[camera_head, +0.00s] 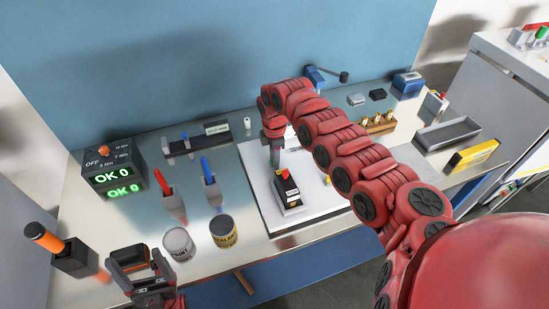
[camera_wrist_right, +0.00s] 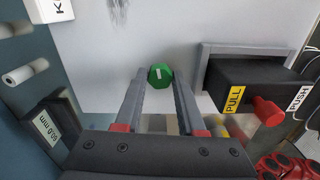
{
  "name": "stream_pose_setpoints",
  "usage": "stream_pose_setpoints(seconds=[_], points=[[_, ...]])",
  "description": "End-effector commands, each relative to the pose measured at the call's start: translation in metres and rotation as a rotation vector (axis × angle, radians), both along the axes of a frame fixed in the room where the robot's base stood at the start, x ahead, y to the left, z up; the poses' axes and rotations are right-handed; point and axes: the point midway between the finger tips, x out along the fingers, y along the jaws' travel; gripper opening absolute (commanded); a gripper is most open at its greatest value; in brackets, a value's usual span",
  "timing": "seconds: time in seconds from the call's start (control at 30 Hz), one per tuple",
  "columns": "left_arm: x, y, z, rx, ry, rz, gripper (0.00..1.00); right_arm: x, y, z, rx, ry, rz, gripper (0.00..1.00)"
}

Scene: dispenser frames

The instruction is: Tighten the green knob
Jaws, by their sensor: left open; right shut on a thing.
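The green knob (camera_wrist_right: 160,72) with a white mark on its face shows in the right wrist view, between the fingertips of my right gripper (camera_wrist_right: 160,82). The gripper is shut on it, with one finger on each side. In the head view my right gripper (camera_head: 275,157) points down over the white board (camera_head: 262,187), and the knob is hidden there. My left gripper (camera_head: 143,262) is open and empty near the front left edge of the bench, apart from the knob.
A black slide block (camera_wrist_right: 238,80) with PULL and PUSH labels and a red knob stands close by. A display box (camera_head: 113,170) reads OK 0. Two cans (camera_head: 179,244) and red and blue tools stand left of the board. A grey tray (camera_head: 447,134) lies right.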

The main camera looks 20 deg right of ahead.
Motion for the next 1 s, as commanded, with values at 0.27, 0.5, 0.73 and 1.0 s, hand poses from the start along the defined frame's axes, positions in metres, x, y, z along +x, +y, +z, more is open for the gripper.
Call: stream_pose_setpoints(seconds=[0.27, 0.5, 0.73, 1.0], points=[[0.0, 0.0, 0.0, 0.0, 0.0, 0.0, 0.82, 0.0, 0.0, 0.0, 0.0, -0.001, -0.001, 0.69], [0.0, 0.0, 0.0, 0.0, 0.0, 0.0, 0.82, 0.0, 0.0, 0.0, 0.0, -0.001, -0.001, 0.69], [0.0, 0.0, -0.01, 0.0, 0.0, 0.0, 0.82, 0.002, 0.0, 0.017, -0.002, -0.007, -0.001, 0.69], [0.0, 0.0, -0.038, 0.0, 0.0, 0.0, 0.82, 0.002, 0.0, 0.084, -0.002, -0.01, -0.001, 0.69]])
